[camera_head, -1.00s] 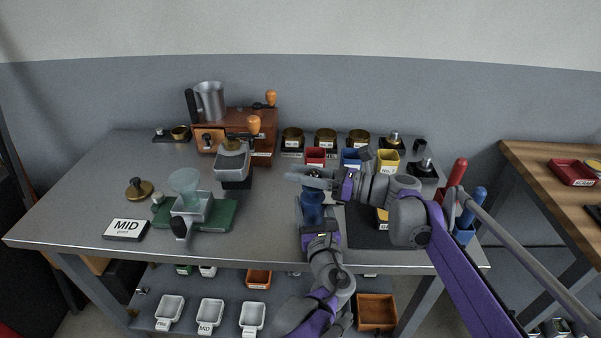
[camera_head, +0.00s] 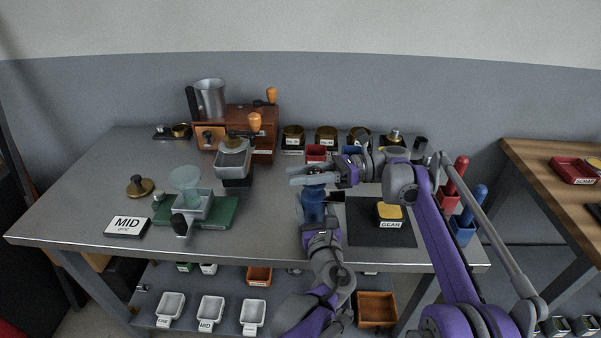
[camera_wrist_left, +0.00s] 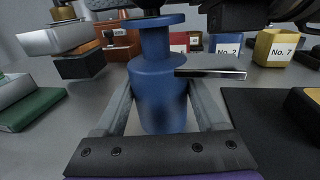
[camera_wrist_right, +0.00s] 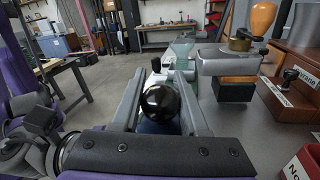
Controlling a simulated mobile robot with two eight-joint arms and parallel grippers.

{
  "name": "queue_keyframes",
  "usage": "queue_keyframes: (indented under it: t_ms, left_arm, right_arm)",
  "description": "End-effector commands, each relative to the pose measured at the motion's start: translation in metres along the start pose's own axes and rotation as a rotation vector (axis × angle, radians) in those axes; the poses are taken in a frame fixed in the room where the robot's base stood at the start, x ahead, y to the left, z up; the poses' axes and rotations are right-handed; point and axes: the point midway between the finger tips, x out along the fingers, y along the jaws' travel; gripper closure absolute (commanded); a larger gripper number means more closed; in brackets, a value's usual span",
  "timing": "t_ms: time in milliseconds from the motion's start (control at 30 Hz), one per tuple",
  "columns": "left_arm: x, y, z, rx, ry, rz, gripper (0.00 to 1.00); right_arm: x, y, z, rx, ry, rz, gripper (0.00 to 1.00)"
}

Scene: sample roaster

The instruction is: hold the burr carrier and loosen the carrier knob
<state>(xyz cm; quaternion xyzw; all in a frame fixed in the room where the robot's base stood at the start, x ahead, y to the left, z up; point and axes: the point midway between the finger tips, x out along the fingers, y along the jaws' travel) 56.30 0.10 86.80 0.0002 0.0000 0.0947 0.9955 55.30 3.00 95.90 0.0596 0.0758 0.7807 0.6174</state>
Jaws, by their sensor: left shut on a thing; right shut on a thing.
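The blue burr carrier (camera_head: 313,207) stands upright near the front middle of the metal table. My left gripper (camera_head: 317,222) is shut around its body from the front; in the left wrist view the blue body (camera_wrist_left: 160,92) fills the space between the fingers. The knob is hidden by the gripper in the head view.
A dark mat with a yellow-topped GEAR box (camera_head: 389,214) lies to the right. A green base with a funnel (camera_head: 187,182) and a MID sign (camera_head: 126,226) are left. The wooden grinder (camera_head: 262,122) and several labelled containers stand behind. Red (camera_head: 449,196) and blue holders are at the right edge.

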Motion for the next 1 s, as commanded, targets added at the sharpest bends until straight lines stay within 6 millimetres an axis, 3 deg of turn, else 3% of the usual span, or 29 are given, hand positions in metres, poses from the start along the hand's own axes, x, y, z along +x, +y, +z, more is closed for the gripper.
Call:
queue_keyframes:
  t_ms: [300,867,900,1000]
  left_arm:
    - [-0.0009,-0.0001,-0.0002,0.000,0.000,-0.001,1.00]
    - [-0.0006,0.0001,-0.0004,-0.001,0.001,0.000,1.00]
    - [-0.0005,0.0001,-0.0004,-0.001,0.001,0.000,1.00]
    - [-0.0005,0.0001,-0.0005,-0.001,0.001,0.000,1.00]
  right_arm:
    - [-0.0004,0.0034,0.0003,-0.001,0.024,0.132,1.00]
    - [-0.0005,0.0055,-0.0002,-0.001,0.030,0.162,1.00]
    - [-0.0005,0.0055,-0.0003,-0.001,0.030,0.162,0.49]
    - [-0.0005,0.0055,-0.0004,0.000,0.030,0.162,0.31]
